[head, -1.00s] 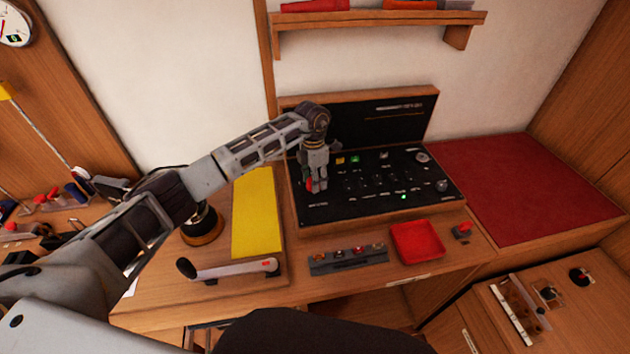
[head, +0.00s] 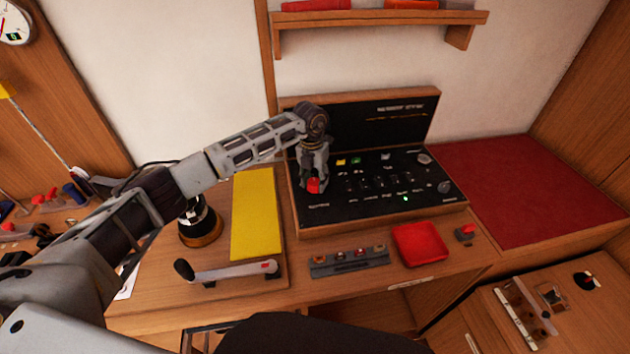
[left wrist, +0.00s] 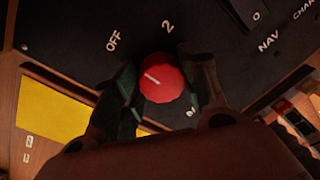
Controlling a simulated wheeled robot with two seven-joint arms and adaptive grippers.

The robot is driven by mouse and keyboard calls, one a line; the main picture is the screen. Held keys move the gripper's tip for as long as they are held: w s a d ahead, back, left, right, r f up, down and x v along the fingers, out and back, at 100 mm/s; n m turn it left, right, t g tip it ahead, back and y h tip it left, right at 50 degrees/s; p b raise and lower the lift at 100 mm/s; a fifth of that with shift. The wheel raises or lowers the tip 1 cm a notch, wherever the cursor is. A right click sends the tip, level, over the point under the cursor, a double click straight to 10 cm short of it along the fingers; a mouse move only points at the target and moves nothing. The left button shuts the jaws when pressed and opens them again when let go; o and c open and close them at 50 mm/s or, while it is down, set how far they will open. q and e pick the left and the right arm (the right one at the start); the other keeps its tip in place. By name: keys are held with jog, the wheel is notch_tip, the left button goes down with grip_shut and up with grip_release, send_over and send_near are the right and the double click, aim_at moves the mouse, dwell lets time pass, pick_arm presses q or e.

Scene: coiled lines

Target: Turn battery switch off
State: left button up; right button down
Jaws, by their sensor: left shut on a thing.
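The battery switch is a round red knob (head: 314,186) at the left end of the black switch panel (head: 335,207). It also shows in the left wrist view (left wrist: 161,77), with a pale pointer line on its face. White lettering around it reads "OFF" (left wrist: 113,41) and "2" (left wrist: 168,27). The pointer line slants up and to the left, toward the OFF side; its exact setting is hard to tell. My left gripper (head: 314,180) is pointed down at the panel and shut on the knob, one finger on each side. My right gripper is not in view.
A yellow board (head: 256,215) lies left of the panel. A red cushion (head: 520,190) is at right. A shelf (head: 380,19) hangs above.

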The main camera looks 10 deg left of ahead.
aim_at(312, 180)
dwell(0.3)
pick_arm(q)
jog(key=o, duration=1)
jog(key=shift+o, duration=0.2)
jog(key=shift+r, duration=0.15)
notch_tip(312, 180, up, 12)
jog(key=shift+a, duration=0.4)
jog(key=shift+f, duration=0.2)
